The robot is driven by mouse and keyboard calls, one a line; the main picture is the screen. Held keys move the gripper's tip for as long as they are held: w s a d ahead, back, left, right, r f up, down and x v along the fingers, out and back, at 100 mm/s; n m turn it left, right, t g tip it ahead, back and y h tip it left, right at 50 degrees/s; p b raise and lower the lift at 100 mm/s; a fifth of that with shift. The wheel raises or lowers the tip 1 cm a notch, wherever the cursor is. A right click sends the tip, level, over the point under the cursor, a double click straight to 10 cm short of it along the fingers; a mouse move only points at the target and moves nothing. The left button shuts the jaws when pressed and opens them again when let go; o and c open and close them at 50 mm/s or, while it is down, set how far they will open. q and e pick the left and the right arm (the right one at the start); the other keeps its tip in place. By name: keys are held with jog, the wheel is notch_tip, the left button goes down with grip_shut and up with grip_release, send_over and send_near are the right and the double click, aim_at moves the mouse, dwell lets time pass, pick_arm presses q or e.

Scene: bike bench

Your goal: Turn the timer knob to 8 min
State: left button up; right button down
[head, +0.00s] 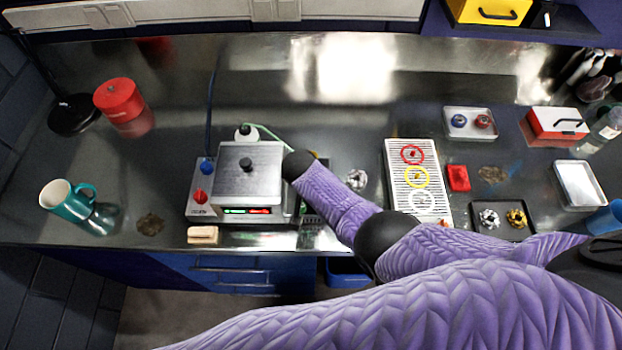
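A grey bench machine (203,212) with a square metal lid (247,185) and a black lid knob stands left of centre. On its left panel are a blue knob (207,166) and, nearer the front, a red knob (200,196). I cannot read which is the timer or where either points. A small display with green and red lit parts (247,211) is on the front. My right arm reaches in from the right, and its dark wrist end is over the machine's right side, apart from both knobs. My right gripper is hidden; my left gripper is out of view.
A teal mug (62,201) and red canister (120,101) stand at left. A small wooden block (202,235) lies before the machine. A white bottle (246,132) is behind it. A slotted tray with coloured rings (430,209) is at right. Left of the knobs is clear.

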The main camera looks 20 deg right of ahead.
jog(key=shift+m, duration=0.3)
jog(key=c, duration=0.5)
grip_release()
jog(key=shift+c, duration=0.2)
jog(key=p+v, duration=0.5)
jog(key=v, duration=0.5)
jog(key=shift+p, duration=0.3)
jog(key=shift+w+a, duration=0.1)
jog(key=shift+w, duration=0.05)
